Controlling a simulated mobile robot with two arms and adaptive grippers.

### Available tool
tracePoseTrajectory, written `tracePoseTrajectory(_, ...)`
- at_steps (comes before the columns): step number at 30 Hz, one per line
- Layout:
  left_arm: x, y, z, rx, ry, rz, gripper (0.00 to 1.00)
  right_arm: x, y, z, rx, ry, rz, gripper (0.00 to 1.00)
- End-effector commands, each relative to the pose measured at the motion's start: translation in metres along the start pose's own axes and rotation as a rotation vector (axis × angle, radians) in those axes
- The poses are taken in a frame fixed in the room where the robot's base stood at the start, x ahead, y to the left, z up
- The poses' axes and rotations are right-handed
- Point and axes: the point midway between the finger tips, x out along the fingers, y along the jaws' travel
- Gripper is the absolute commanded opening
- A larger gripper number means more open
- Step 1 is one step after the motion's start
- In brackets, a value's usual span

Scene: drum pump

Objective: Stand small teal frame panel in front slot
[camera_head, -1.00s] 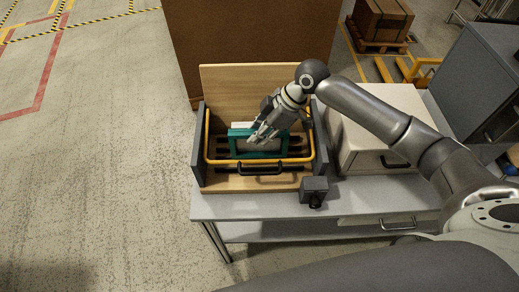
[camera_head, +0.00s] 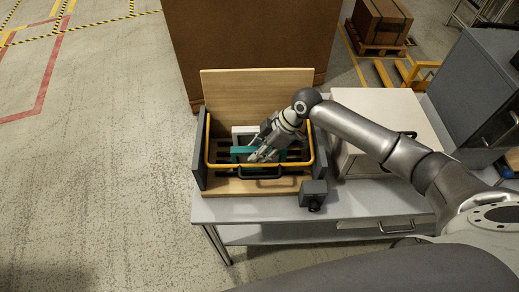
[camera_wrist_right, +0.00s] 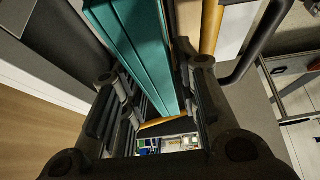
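The small teal frame panel (camera_head: 240,156) stands low between the dark side walls of the wooden rack, behind its black front handle. My right gripper (camera_head: 262,156) reaches down over the panel's top bar and covers part of it. A white frame (camera_head: 240,130) stands just behind the teal one. The dark slots (camera_head: 224,154) show beside the panel; whether its lower edge is seated in a slot is hidden. My left gripper is out of view.
A yellow bar (camera_head: 208,135) loops around the rack, with a black handle (camera_head: 260,174) at its front. A small dark box (camera_head: 313,190) sits at the rack's front right corner. A pale cabinet (camera_head: 375,115) stands close on the right. The grey table (camera_head: 240,210) has bare room in front.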

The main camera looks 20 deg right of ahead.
Motion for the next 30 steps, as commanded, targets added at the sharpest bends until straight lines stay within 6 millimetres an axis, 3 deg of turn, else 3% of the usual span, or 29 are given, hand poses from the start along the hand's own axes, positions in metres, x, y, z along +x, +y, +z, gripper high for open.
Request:
tracePoseTrajectory(7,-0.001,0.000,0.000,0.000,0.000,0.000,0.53,-0.002,0.000,-0.001,0.000,0.000,0.000,0.29)
tracePoseTrajectory(11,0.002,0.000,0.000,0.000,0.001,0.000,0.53,-0.013,0.001,0.000,-0.001,0.000,0.002,0.29)
tracePoseTrajectory(24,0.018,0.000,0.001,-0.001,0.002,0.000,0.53,-0.100,0.001,0.000,-0.001,-0.001,0.003,0.29)
tracePoseTrajectory(30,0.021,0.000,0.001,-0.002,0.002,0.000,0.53,-0.119,0.000,-0.001,0.001,0.000,-0.001,0.29)
